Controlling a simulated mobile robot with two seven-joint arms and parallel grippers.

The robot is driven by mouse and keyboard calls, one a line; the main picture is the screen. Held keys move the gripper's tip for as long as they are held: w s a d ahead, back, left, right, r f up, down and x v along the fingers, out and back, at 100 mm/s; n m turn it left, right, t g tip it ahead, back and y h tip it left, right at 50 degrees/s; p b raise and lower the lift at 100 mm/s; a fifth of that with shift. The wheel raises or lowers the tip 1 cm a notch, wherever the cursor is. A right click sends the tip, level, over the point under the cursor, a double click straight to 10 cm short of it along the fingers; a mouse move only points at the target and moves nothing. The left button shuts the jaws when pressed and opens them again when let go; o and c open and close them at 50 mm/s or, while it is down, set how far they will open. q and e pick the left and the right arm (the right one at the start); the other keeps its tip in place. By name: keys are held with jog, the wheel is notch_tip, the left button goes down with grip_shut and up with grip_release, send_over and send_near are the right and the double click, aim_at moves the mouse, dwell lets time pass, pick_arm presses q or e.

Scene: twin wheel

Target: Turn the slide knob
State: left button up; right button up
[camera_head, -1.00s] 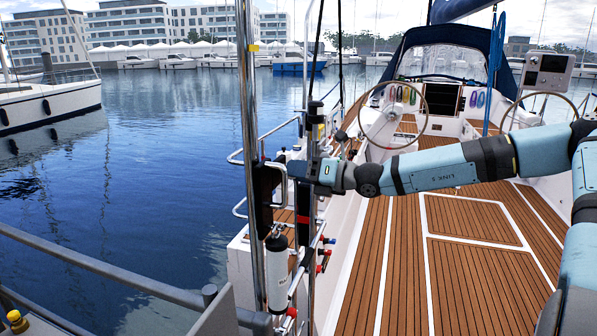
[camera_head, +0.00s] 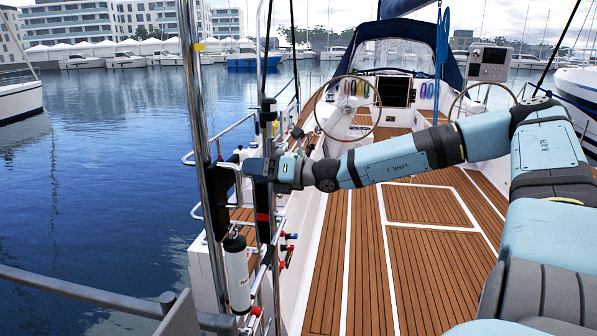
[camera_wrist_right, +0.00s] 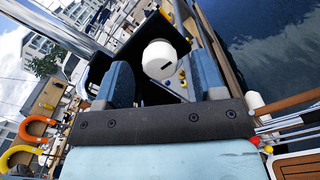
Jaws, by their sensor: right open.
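No slide knob can be picked out for certain. My right gripper (camera_head: 258,168) is held out level to the left, with its tip close to a metal handle and a black block (camera_head: 224,188) on the tall steel post. I cannot tell whether it touches them. In the right wrist view the two blue fingers of my right gripper (camera_wrist_right: 160,82) are spread apart. A white rounded piece with a dark slot (camera_wrist_right: 158,58) shows beyond the gap between them; I cannot tell whether it is the knob. My left gripper is not in view.
The tall steel post (camera_head: 199,130) stands left of my gripper. A white cylinder (camera_head: 237,275) hangs low beside it. A grey rail (camera_head: 80,290) crosses the lower left. The boat's teak deck (camera_head: 400,270) and steering wheel (camera_head: 347,108) lie to the right, with water at the left.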

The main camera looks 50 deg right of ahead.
jog(key=v, duration=1.2)
jog(key=shift+s+d+b, duration=0.2)
jog(key=shift+s+b, duration=0.15)
jog(key=shift+b, duration=0.05)
